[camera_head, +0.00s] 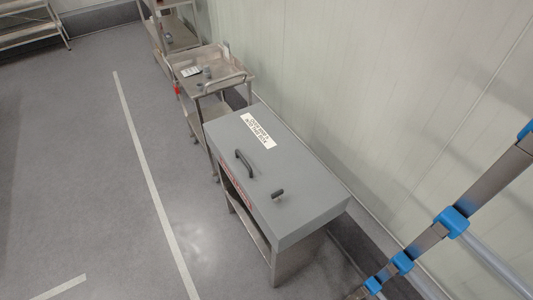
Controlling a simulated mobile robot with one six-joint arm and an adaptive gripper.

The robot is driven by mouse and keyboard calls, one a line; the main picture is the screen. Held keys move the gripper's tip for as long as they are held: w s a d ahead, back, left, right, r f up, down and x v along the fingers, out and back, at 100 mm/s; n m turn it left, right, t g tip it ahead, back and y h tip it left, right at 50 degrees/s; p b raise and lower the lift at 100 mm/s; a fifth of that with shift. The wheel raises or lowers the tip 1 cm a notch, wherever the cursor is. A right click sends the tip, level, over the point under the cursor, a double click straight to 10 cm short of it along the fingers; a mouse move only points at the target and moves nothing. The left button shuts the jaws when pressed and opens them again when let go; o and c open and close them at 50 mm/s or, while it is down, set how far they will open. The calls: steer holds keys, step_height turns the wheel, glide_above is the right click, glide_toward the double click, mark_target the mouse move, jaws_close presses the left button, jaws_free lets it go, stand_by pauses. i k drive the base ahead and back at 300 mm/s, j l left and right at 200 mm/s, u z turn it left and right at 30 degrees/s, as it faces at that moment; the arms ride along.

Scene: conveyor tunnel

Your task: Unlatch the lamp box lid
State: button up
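The lamp box (270,205) is a grey box with a flat, slightly sloping lid, standing on a metal frame against the wall at the right of centre. The lid (290,170) looks shut. A dark bar handle (244,163) sits near its left edge. A small dark knob or latch (277,194) sits on the lid nearer the front; its exact turn is too small to tell. A white label (258,130) with black text lies at the lid's back. My gripper is not in view.
A metal cart (215,80) with small items on top stands behind the box. The pale wall (380,90) runs along the right. The grey floor (80,170) at the left is clear.

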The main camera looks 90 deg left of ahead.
mark_target(275, 195)
steer(key=u, duration=1.95)
